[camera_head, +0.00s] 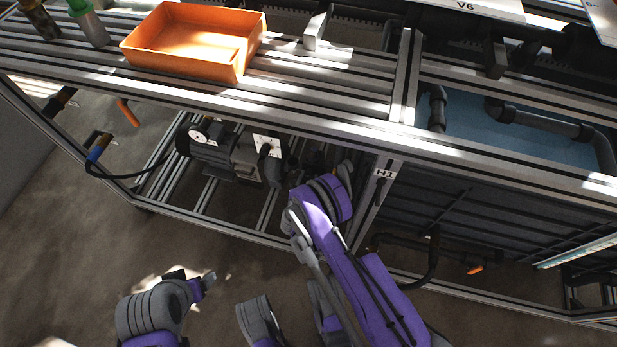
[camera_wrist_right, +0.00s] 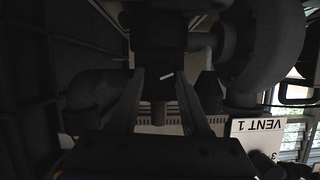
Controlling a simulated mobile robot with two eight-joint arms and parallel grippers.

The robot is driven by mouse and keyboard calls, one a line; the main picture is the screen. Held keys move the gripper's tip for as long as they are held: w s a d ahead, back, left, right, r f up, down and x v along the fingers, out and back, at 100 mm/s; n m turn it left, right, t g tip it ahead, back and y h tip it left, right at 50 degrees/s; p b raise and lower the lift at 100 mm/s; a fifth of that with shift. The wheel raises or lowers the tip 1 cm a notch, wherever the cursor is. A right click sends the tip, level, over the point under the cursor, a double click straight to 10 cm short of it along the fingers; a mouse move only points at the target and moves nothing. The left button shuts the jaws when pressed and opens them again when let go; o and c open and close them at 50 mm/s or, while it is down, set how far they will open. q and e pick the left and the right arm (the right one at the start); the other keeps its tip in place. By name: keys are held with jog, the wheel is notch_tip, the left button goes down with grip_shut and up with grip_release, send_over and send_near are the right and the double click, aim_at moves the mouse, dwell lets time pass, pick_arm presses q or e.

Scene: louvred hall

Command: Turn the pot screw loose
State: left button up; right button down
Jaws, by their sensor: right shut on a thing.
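My right arm reaches in under the bench beside the H1 post, and its gripper (camera_head: 343,172) is partly hidden there in the head view. In the right wrist view the two fingers (camera_wrist_right: 159,82) close in on a dark part with a short white mark, which I take to be the pot screw (camera_wrist_right: 158,88). A brownish stub (camera_wrist_right: 158,114) shows between the fingers, nearer the palm. The view is dark, so the exact contact is hard to see. My left gripper (camera_head: 205,283) is low at the left, away from the bench, and its jaws are unclear.
A motor-pump unit (camera_head: 235,153) sits on the lower frame left of my right arm. An orange bin (camera_head: 190,50) stands on the bench top (camera_head: 330,85). Dark pipes surround the fingers, with a VENT 1 label (camera_wrist_right: 258,128) at right. Open floor (camera_head: 60,230) lies left.

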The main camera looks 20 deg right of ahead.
jog(key=n+g+h, duration=0.1)
jog(key=n, duration=0.1)
jog(key=n+h, duration=0.2)
jog(key=shift+w+a+n+g, duration=0.15)
jog(key=shift+n+g, duration=0.15)
jog(key=shift+g, duration=0.1)
jog(key=n+h, duration=0.1)
jog(key=n, duration=0.1)
jog(key=n+h, duration=0.1)
jog(key=n, duration=0.1)
jog(key=shift+f+n+h, duration=0.15)
jog(key=shift+n+h, duration=0.25)
dwell(0.4)
jog(key=shift+c, duration=1.8)
grip_release()
jog(key=p+v, duration=0.2)
jog(key=v, duration=0.9)
jog(key=shift+w+g, duration=0.15)
jog(key=shift+g, duration=0.15)
